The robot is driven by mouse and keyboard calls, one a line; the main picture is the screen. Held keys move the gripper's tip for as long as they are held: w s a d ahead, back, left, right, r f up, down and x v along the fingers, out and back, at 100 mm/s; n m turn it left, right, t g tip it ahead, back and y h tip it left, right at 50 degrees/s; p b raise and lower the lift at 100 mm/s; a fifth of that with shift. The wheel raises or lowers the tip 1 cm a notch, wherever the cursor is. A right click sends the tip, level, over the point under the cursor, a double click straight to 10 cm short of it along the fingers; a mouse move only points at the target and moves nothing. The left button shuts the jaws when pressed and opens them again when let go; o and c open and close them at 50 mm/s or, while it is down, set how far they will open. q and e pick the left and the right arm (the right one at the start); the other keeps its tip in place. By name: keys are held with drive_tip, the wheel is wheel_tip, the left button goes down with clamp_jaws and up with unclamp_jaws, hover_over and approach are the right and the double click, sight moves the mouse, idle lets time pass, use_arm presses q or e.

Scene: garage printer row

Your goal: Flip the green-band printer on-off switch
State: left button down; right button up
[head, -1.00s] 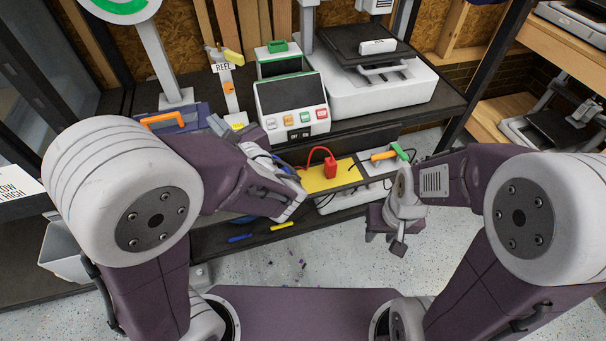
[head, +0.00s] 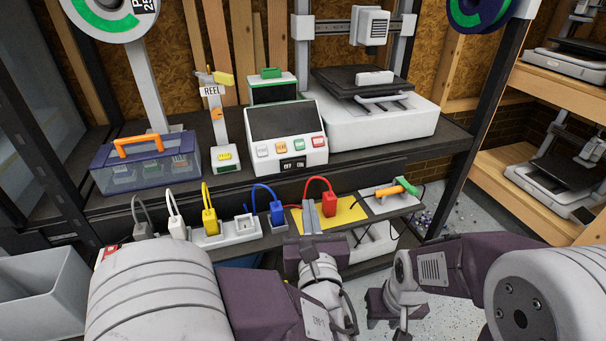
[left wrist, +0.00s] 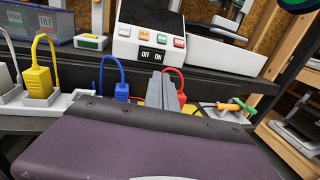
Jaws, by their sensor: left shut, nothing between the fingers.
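A black OFF/ON switch (head: 293,164) is on the lower front of a white control box (head: 288,130) with a dark screen and several coloured buttons. A green-trimmed box (head: 272,90) stands just behind it. The printer (head: 375,105) is to the right. I cannot tell which way the switch is set. My left gripper (head: 311,215) is shut and empty, below and slightly right of the switch, apart from it. In the left wrist view its fingers (left wrist: 160,91) point toward the switch (left wrist: 152,56). My right gripper (head: 390,308) hangs low at right, its jaws unclear.
A power strip (head: 228,235) with yellow, blue and other plugs runs below the bench edge. A red plug (head: 330,203) on a yellow plate (head: 345,215) is close beside my left fingers. A blue-grey case (head: 147,165) stands left. The space before the control box is open.

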sight(302, 164)
use_arm(q)
drive_tip(key=w+b, duration=0.1)
drive_tip(key=w, duration=0.3)
drive_tip(key=w+a+b, duration=0.1)
drive_tip(key=w, duration=0.3)
drive_tip(key=w+b, duration=0.2)
drive_tip(key=w, duration=0.2)
drive_tip(key=shift+w+a+f, duration=0.15)
drive_tip(key=shift+w, duration=0.55)
